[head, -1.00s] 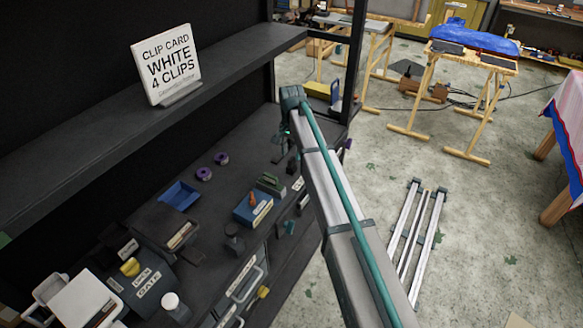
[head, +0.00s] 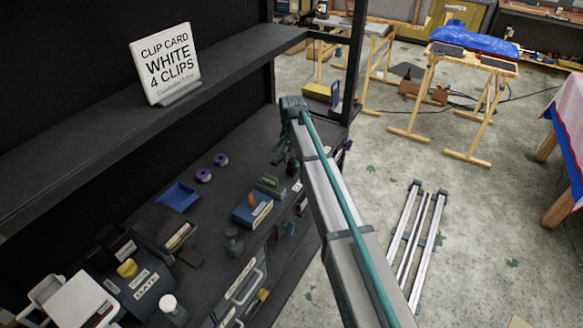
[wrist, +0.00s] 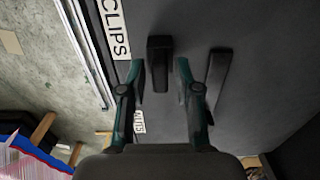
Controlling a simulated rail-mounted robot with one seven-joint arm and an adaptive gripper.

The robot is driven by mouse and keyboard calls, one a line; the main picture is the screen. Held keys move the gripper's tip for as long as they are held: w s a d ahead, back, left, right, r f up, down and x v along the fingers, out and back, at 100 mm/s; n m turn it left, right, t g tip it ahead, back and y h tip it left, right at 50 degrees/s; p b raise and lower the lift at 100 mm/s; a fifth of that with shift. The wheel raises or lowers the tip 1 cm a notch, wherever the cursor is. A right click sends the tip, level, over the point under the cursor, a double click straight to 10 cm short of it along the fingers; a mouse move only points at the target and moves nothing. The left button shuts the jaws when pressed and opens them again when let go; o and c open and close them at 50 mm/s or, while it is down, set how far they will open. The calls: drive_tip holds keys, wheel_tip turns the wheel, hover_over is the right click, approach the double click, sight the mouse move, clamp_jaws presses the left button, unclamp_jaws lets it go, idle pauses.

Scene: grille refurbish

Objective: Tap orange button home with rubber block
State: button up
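A small orange piece (head: 252,199) stands up from a blue box with a white label (head: 253,212) on the dark bench. I cannot tell for sure that it is the button. My gripper (wrist: 159,75) is open, with its two teal-and-black fingers apart. A dark block (wrist: 159,60), which may be the rubber block, shows between the fingertips over the dark surface. Gaps show on both sides of it, and I cannot tell its height relative to the fingers. In the head view my gripper is small and partly hidden by my arm, near the far end of the bench.
A long dark bar (wrist: 217,77) lies right of the fingers. A "CLIPS" label (wrist: 114,28) is at left. A green-topped block (head: 270,186), a blue tray (head: 178,197) and purple rings (head: 203,175) sit on the bench. A shelf (head: 110,130) overhangs its back.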

sight(292, 159)
clamp_jaws()
drive_tip(key=shift+r+p, duration=1.65)
drive_tip(key=shift+r, duration=1.4)
